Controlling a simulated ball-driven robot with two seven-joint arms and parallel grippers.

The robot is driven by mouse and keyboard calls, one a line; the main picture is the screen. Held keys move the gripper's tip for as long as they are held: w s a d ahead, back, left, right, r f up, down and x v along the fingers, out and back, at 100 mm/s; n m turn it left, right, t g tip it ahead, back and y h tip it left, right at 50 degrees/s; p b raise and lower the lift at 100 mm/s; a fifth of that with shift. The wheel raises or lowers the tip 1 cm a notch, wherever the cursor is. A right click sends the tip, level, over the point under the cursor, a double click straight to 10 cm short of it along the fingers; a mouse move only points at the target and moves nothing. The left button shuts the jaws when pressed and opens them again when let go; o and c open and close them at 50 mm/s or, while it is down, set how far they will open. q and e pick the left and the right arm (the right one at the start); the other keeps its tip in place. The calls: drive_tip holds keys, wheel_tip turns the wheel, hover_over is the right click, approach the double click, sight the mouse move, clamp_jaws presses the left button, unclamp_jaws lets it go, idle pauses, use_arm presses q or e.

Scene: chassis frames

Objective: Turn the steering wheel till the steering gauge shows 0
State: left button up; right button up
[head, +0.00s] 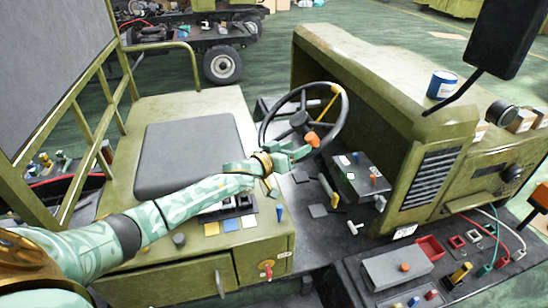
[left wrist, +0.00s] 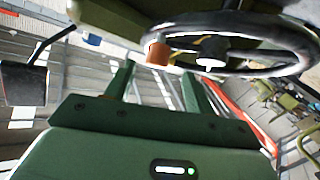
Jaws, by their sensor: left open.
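The steering wheel (head: 298,119) has a black rim, a yellow mark (head: 329,104) near its upper right and an orange knob (head: 312,139) on its near right side. The wheel also shows in the left wrist view (left wrist: 240,20), with the orange knob (left wrist: 158,52) under its left side. My left gripper (head: 297,153) is just below the knob in the head view. In the left wrist view its two fingers (left wrist: 155,75) are apart, with the knob beyond and between the tips, seemingly not gripped. I cannot make out a steering gauge reading. My right gripper is out of view.
A grey seat (head: 185,155) stands left of the wheel. A dark control box (head: 358,178) and levers are right of my left gripper. The green hood (head: 375,75) rises behind, with a blue can (head: 441,84) and a black mirror (head: 505,35).

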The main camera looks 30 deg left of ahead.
use_arm(q)
drive_tip(key=v, duration=0.8)
drive_tip(key=shift+s+b, duration=0.3)
drive_tip(key=shift+b, duration=0.1)
drive_tip(key=shift+a, duration=0.1)
